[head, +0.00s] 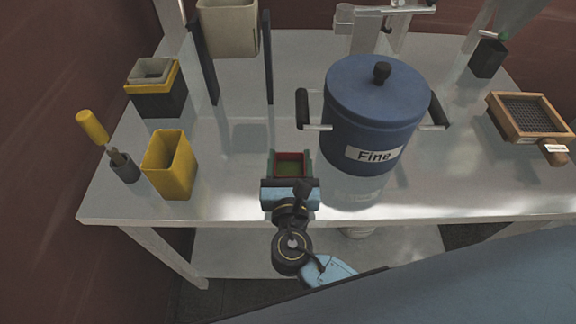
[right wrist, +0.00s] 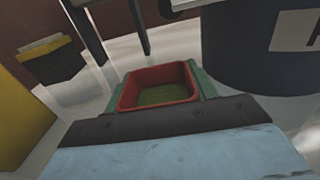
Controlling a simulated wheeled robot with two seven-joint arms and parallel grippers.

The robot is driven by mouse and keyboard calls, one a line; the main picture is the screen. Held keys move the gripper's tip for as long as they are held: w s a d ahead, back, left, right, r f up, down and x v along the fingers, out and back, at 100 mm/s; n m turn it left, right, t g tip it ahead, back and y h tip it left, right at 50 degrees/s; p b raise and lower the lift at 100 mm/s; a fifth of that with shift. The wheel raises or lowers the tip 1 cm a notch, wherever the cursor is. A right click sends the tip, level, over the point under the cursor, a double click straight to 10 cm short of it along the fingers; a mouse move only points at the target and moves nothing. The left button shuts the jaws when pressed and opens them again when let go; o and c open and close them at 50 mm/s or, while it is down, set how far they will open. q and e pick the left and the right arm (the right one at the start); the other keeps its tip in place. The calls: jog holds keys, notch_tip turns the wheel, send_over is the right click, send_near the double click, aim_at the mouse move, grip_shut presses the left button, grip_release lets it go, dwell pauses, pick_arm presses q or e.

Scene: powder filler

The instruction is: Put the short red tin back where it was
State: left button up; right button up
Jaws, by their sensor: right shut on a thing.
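The short red tin (head: 290,158) is a small square open tin with a green inside. My right gripper (head: 290,165) is shut on it, with a green finger on each side of the tin. In the right wrist view the red tin (right wrist: 157,85) sits between the fingers, with its opening facing up. The tin is at the front middle of the metal table (head: 235,190). I cannot tell whether its base touches the table top. My left gripper is not in view.
A blue pot labelled "Fine" (head: 370,110) stands close on the right. A tall yellow tin (head: 172,165) and a yellow-handled tool in a dark holder (head: 125,168) stand left. A black-and-yellow tin (head: 155,95) is behind. A wooden sieve (head: 530,115) is far right.

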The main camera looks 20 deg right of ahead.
jog(key=shift+f, duration=0.1)
jog(key=o, duration=1.2)
jog(key=shift+c, duration=0.2)
jog(key=v, duration=1.2)
jog(key=shift+r, duration=0.2)
